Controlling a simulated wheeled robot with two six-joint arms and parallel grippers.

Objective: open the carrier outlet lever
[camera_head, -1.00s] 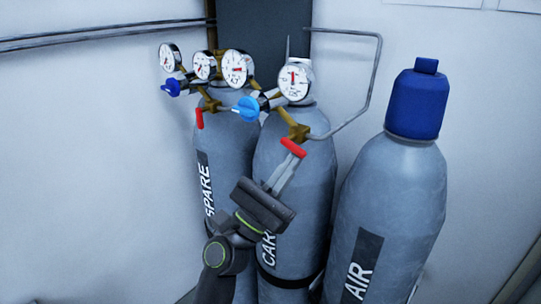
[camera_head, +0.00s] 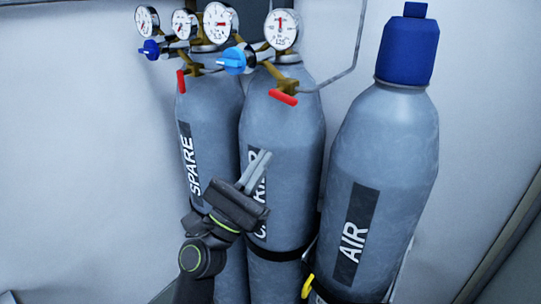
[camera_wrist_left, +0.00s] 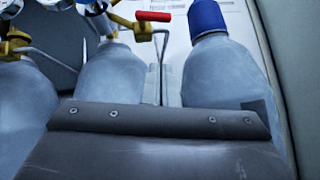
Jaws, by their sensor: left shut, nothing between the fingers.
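The carrier cylinder (camera_head: 290,140) stands in the middle, its label partly hidden by my left gripper. Its red outlet lever (camera_head: 284,97) sits below the brass valve, lying nearly crosswise and tilted down to the right. In the left wrist view the red lever (camera_wrist_left: 153,16) is at the top, above the fingers. My left gripper (camera_head: 263,156) is shut and empty, in front of the carrier label. Its fingertips point up and right, below the lever and apart from it. My right gripper is not in view.
The spare cylinder (camera_head: 212,110) stands left, its own red lever (camera_head: 181,80) hanging down. The air cylinder (camera_head: 395,150) with a blue cap (camera_head: 408,50) stands right. Gauges and a light blue knob (camera_head: 232,60) sit above. A thin pipe (camera_head: 345,72) runs right of the valve.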

